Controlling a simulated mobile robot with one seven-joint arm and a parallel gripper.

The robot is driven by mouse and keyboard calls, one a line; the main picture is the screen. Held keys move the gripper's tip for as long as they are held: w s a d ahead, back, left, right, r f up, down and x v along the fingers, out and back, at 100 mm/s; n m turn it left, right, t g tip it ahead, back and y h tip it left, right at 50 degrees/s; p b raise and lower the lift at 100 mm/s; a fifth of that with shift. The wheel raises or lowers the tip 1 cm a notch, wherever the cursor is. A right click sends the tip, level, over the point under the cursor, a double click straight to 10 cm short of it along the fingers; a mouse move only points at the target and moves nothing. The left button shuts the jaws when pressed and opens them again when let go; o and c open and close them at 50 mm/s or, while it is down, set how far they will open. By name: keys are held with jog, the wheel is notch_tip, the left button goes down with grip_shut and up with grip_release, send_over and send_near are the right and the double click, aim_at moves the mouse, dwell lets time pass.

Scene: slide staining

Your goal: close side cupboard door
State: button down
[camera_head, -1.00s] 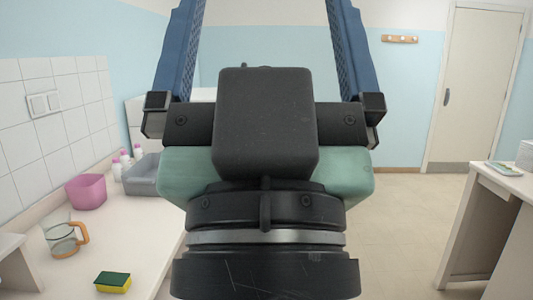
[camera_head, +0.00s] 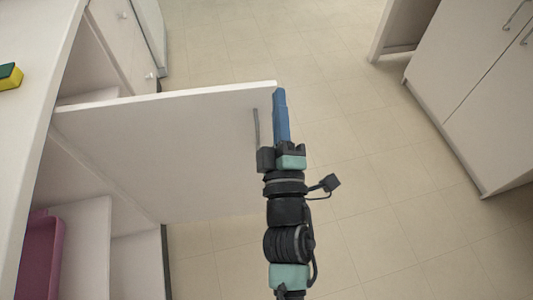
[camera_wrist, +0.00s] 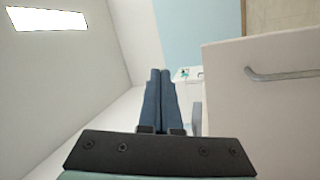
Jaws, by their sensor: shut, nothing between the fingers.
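The side cupboard door (camera_head: 180,150) is a white panel standing wide open, out from the cupboard (camera_head: 85,190) at the left of the head view. A grey bar handle (camera_head: 256,126) is on it near its free edge. My gripper (camera_head: 280,92) is shut and empty, beside the free edge of the door; whether it touches is not clear. In the wrist view the blue fingers (camera_wrist: 160,72) are together, and the door (camera_wrist: 265,110) with its handle (camera_wrist: 285,75) fills the right side.
A pink bin (camera_head: 40,255) is inside the open cupboard. A yellow and green sponge (camera_head: 8,77) lies on the counter (camera_head: 35,45). Another white cabinet (camera_head: 470,90) stands at the right. Tiled floor (camera_head: 350,190) between them is clear.

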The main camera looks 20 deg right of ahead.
aim_at(267, 137)
jog(key=s+a+f+n+g+y+b, duration=0.1)
jog(key=s+f+n+b, duration=0.2)
jog(key=f, duration=0.8)
jog(key=s+a+f+n+g+y+b, duration=0.15)
jog(key=s+f, duration=0.25)
jog(key=f, duration=0.8)
jog(key=shift+n, duration=0.35)
jog(key=w+d, duration=0.1)
jog(key=w, duration=0.8)
jog(key=w+d, duration=0.1)
jog(key=w, duration=0.3)
jog(key=shift+w+d+r+b, duration=0.2)
jog(key=shift+d+b, duration=0.1)
jog(key=shift+r, duration=0.1)
